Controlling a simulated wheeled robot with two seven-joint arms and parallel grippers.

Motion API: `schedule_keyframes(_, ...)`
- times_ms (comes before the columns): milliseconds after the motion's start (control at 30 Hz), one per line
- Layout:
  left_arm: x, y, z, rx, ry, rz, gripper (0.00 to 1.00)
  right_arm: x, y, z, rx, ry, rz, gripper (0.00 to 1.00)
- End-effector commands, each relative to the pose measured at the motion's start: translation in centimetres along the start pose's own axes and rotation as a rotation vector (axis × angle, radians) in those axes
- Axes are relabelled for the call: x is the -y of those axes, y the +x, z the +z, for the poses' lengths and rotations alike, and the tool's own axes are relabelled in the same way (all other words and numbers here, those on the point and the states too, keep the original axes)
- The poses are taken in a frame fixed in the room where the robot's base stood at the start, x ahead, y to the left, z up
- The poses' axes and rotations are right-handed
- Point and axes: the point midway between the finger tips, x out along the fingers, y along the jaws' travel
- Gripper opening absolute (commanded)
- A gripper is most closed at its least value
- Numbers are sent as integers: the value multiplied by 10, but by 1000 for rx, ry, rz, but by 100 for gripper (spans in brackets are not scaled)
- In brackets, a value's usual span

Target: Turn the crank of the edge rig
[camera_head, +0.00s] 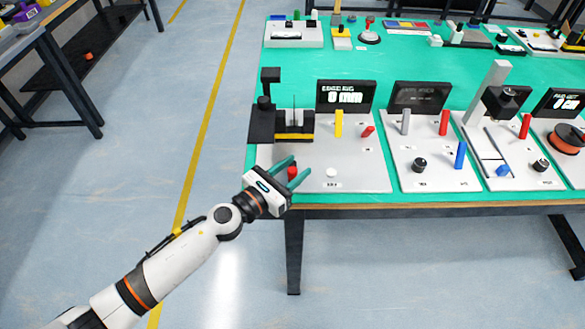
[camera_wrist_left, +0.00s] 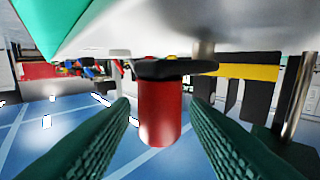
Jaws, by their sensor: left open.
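The edge rig (camera_head: 350,165) is the leftmost grey panel at the table's front edge, with a display (camera_head: 346,97) that reads 0 mm. Its crank has a red knob (camera_head: 292,173), which shows large in the left wrist view (camera_wrist_left: 160,115), joined to a dark crank arm (camera_wrist_left: 165,69). My left gripper (camera_head: 298,167) is open. Its two green fingers stand on either side of the red knob, with visible gaps in the left wrist view. My right gripper is not in view.
A black and yellow fixture (camera_head: 293,128) stands on the rig behind the knob. A yellow post (camera_head: 338,123), a red lever (camera_head: 367,131) and a white button (camera_head: 331,173) are to the right. Further rigs line the table to the right.

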Motion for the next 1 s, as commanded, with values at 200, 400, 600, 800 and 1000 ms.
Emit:
schedule_keyframes(200,0,0,0,0,-1,0,30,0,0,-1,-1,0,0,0)
schedule_keyframes(400,0,0,0,0,-1,0,0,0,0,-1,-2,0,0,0)
schedule_keyframes(600,-1,0,-1,0,-2,-15,0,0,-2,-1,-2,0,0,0)
schedule_keyframes(800,-4,3,-2,1,-5,-87,0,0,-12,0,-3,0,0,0)
schedule_keyframes(1000,-9,8,-3,1,-8,-232,0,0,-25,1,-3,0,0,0)
